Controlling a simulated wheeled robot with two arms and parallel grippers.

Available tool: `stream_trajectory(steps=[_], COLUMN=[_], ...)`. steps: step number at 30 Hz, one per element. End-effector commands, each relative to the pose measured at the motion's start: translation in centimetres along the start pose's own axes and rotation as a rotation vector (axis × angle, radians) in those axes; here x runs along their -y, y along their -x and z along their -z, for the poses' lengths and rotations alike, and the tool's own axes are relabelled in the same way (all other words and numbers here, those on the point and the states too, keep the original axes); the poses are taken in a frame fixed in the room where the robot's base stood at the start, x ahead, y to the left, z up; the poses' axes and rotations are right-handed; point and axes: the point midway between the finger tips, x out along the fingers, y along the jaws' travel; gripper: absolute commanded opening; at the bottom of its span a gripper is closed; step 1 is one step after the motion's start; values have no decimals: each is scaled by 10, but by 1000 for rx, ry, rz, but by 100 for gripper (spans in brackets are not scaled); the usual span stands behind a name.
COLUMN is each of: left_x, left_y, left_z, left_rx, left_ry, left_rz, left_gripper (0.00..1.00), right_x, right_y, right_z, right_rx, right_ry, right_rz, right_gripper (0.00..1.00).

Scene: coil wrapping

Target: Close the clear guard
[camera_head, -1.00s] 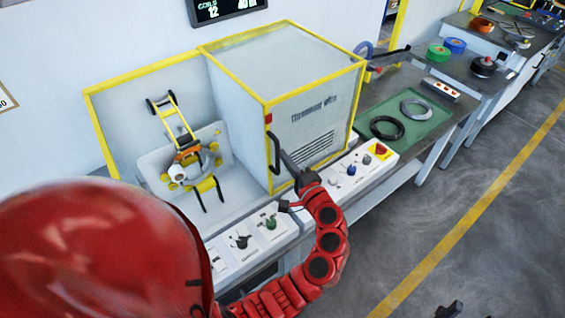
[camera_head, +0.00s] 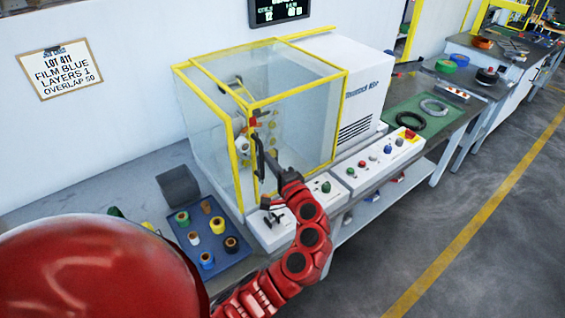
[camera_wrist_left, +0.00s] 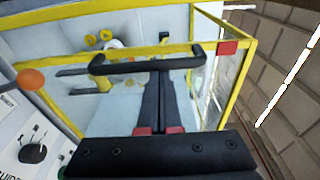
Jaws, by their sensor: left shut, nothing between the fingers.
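The clear guard (camera_head: 295,118), a yellow-edged see-through box, stands over the machine's left bay. Its leading upright is a little right of the fixed left panel's yellow post (camera_head: 235,160), with a narrow gap between them. The black guard handle (camera_head: 260,158) is on the front face near that leading edge; it also spans the left wrist view (camera_wrist_left: 135,66). My left gripper (camera_head: 268,163) is shut and empty at the handle. Its fingers (camera_wrist_left: 158,85) reach up to the bar in the left wrist view; I cannot tell whether they touch. My right gripper is not in view.
The wrapping ring (camera_head: 245,145) shows through the guard. Control panels (camera_head: 375,160) with buttons run along the front. A blue tray (camera_head: 207,235) of film rolls lies at left, beside a dark grey block (camera_head: 178,186). A green mat (camera_head: 405,118) with coils is at right.

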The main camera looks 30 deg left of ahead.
Motion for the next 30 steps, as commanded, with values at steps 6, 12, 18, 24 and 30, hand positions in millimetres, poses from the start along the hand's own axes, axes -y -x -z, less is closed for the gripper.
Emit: stream_trajectory(steps=[6,12,18,24,30], left_x=[0,0,0,0,0], left_y=[2,4,4,4,0], left_z=[-34,-49,-53,-53,-50], left_rx=[0,0,2,2,3], left_ry=[-4,0,-1,-1,1], left_rz=[1,-1,-1,-1,0], left_gripper=[0,0,0,0,0], right_x=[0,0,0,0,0], right_y=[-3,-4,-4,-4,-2], right_z=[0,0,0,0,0], right_rx=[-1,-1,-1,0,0], right_ry=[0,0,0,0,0], right_rz=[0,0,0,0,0], right_gripper=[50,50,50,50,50])
